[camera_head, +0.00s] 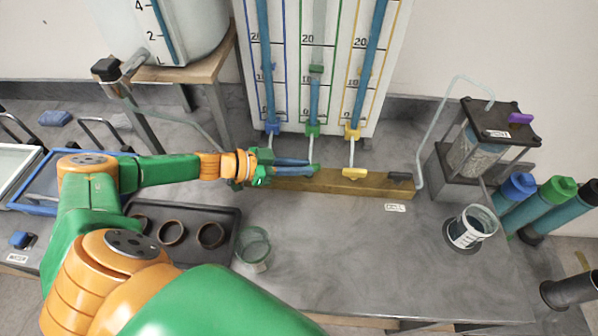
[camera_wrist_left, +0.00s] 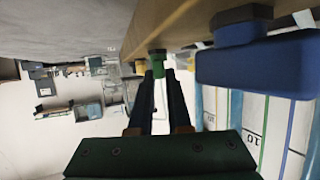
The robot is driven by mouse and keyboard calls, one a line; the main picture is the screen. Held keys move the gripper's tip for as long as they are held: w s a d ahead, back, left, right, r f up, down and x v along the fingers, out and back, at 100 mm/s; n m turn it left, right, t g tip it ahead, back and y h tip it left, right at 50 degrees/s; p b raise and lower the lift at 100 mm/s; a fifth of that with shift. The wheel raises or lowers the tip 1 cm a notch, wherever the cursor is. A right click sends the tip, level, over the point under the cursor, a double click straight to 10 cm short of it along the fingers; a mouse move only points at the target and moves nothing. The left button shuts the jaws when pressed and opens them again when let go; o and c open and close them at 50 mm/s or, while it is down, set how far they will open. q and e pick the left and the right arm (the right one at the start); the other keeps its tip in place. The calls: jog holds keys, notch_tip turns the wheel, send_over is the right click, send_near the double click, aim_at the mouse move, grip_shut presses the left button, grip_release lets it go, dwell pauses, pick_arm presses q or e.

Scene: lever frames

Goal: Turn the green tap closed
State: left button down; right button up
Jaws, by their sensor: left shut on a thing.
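The green tap (camera_head: 315,168) sits on the brown wooden manifold bar (camera_head: 300,185), below the green-framed tube. My left gripper (camera_head: 311,169) reaches in from the left with its fingers along the bar and their tips at the green tap. In the left wrist view the fingertips (camera_wrist_left: 159,76) are closed around the green tap (camera_wrist_left: 158,56). The handle's exact angle is hard to tell, since the fingers cover part of it. A large blue tap (camera_wrist_left: 258,62) is close beside the fingers in the left wrist view. My right gripper is not in view.
A yellow tap (camera_head: 355,174) and a dark tap (camera_head: 401,177) sit further right on the bar. A black tray (camera_head: 190,208) holds brown rings. The bench's front middle is clear.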

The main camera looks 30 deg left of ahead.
pick_arm(q)
jog(key=shift+f+m+g+h, duration=0.15)
jog(key=shift+m+g+h, duration=0.35)
jog(key=shift+m, duration=0.1)
jog(key=shift+f, duration=0.1)
jog(key=c, duration=1.1)
grip_release()
jog(key=shift+c, duration=0.2)
jog(key=shift+o, duration=1.4)
jog(key=shift+w+d, duration=0.1)
jog(key=shift+d, duration=0.05)
jog(key=shift+w+d+g, duration=0.2)
jog(key=shift+w+g, duration=0.1)
jog(key=shift+w, duration=0.1)
jog(key=v, duration=0.2)
jog(key=b+v, duration=0.1)
jog(key=v, duration=0.1)
jog(key=b+v, duration=0.1)
jog(key=v, duration=0.1)
jog(key=shift+a+f, duration=0.15)
jog(key=shift+f, duration=0.1)
jog(key=shift+s+a+r, duration=0.2)
jog(key=shift+s+r, duration=0.05)
jog(key=shift+s, duration=0.05)
jog(key=shift+o, duration=0.2)
jog(key=shift+r, duration=0.1)
